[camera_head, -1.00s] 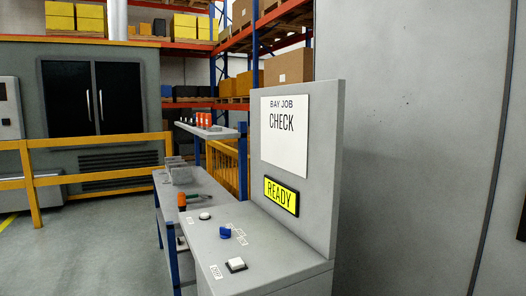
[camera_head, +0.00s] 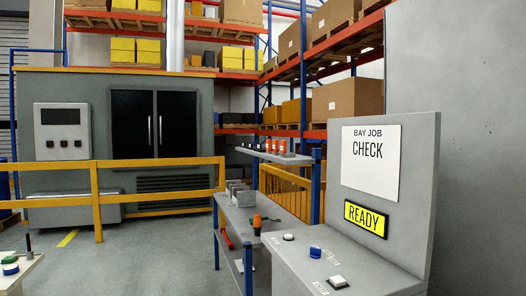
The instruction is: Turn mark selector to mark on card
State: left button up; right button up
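A grey console (camera_head: 300,264) stands at the lower right with an upright back panel. A white card (camera_head: 371,162) on the panel reads "BAY JOB CHECK". A yellow display (camera_head: 366,218) below it reads "READY". A blue knob (camera_head: 315,252), which looks like the mark selector, sits on the console top with small labels (camera_head: 331,256) beside it, too small to read. Which label it points to cannot be told. A white button (camera_head: 288,237) is behind it and another white button (camera_head: 337,282) is in front. Neither of my grippers is in view.
A workbench (camera_head: 236,214) with grey blocks and an orange-handled tool stands left of the console. A yellow railing (camera_head: 160,163) crosses in front of a grey cabinet (camera_head: 190,92). A table corner with coloured knobs (camera_head: 10,264) shows at the lower left. Floor between is clear.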

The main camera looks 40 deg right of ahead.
aim_at(316, 252)
jog(key=u, duration=0.75)
jog(key=i, duration=1.2)
jog(key=z, duration=3.1)
jog(key=k, duration=0.25)
jog(key=z, duration=0.7)
jog(key=i, duration=0.8)
jog(key=u, duration=0.7)
jog(key=i, duration=0.75)
jog(key=u, duration=0.5)
